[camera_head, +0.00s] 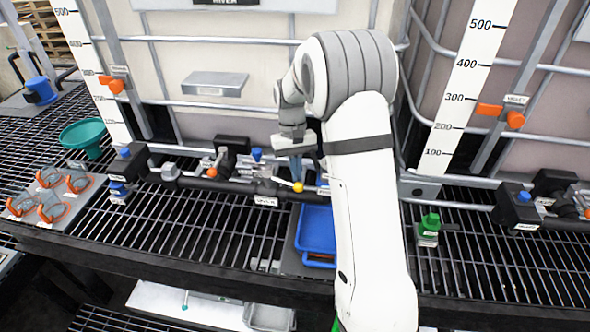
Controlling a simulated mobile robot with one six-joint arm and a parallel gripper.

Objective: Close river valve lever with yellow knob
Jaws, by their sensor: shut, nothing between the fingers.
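The river valve lever (284,182) is a short pale bar with a round yellow knob (298,187) at its right end. It sits on the dark pipe manifold (238,187) in front of the tote marked RIVER. My gripper (296,172) is shut and empty, pointing down just above the yellow knob. From this angle I cannot tell whether the fingers touch the knob. My white arm comes up from the lower right and hides part of the pipe to the right of the lever.
Another lever with an orange knob (212,172) stands left on the manifold. A blue tray (318,236) lies below the yellow knob. Safety goggles (50,207) and a green funnel (84,136) are at the left. A green-capped bottle (429,229) stands right of my arm. The front grating is mostly clear.

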